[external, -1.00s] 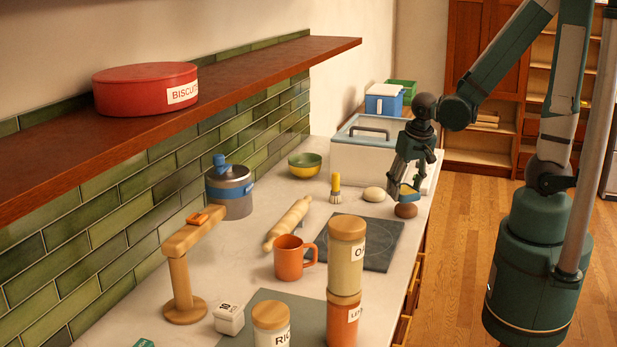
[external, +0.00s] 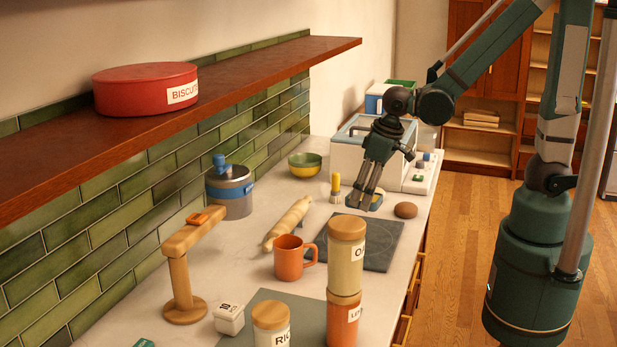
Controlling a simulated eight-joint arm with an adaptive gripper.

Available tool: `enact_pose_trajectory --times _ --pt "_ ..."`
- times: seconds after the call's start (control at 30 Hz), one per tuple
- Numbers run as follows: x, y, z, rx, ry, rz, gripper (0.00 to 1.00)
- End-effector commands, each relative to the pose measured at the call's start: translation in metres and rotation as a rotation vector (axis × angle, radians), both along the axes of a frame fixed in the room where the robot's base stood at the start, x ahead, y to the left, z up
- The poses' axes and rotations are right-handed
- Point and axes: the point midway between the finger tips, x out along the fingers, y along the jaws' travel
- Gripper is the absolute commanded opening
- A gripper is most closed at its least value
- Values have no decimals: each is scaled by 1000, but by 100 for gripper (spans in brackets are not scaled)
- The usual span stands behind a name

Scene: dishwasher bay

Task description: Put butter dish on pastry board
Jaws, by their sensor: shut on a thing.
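The pastry board (external: 378,250) is a dark grey slab with faint circles, lying flat on the counter. I cannot tell whether the dish touches the board or the counter.
A yellow-handled brush (external: 336,187) stands left of my gripper, and a brown lump (external: 406,210) lies right of it.

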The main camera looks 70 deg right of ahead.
Motion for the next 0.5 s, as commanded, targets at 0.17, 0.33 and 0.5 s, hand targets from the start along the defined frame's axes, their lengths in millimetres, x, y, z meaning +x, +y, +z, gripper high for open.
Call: enact_pose_trajectory --times 0.17,0.33,0.5 --pt "5 22 5 -1 -4 73 29" --pt "7 29 6 -1 -5 100 29" --pt "7 30 7 -2 -6 103 29"
